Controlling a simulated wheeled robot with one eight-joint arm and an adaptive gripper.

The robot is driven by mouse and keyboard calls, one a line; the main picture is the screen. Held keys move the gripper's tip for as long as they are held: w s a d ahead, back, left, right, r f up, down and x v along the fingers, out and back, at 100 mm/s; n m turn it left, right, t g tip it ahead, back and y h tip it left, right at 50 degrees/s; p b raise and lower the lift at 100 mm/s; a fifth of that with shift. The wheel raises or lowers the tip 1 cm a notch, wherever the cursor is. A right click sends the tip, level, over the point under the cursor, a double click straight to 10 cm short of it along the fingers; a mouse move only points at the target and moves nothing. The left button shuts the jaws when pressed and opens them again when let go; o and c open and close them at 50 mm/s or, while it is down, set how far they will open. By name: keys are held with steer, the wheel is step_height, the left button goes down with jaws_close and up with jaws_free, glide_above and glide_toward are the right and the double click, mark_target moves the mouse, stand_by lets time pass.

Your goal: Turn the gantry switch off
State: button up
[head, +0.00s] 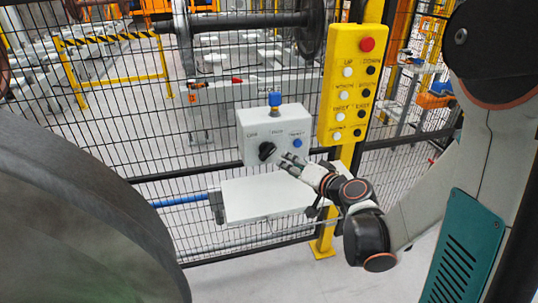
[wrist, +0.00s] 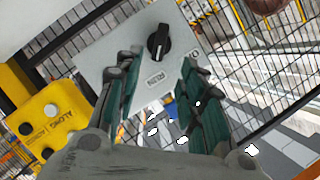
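The gantry switch is a black rotary knob (head: 266,151) on a light grey control box (head: 258,125) fixed at the mesh fence. In the wrist view the knob (wrist: 158,42) shows a white pointer line, with lettering on the grey plate around it. My gripper (head: 286,162) is just right of and below the knob in the head view. In the wrist view its two green-padded fingers (wrist: 160,68) are spread apart, with nothing between them. The knob lies beyond the fingertips, roughly centred on the gap, and appears untouched.
The box also carries a blue button (head: 297,143) and a blue part on top (head: 274,99). A yellow button panel (head: 350,85) stands close to the right. A grey shelf-like box (head: 265,198) lies below. The mesh fence (head: 120,120) closes the space behind.

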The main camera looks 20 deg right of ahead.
mark_target(270, 153)
steer(key=b+x, duration=0.3)
steer(key=x, duration=0.9)
steer(key=shift+w+a, duration=0.15)
steer(key=c, duration=0.8)
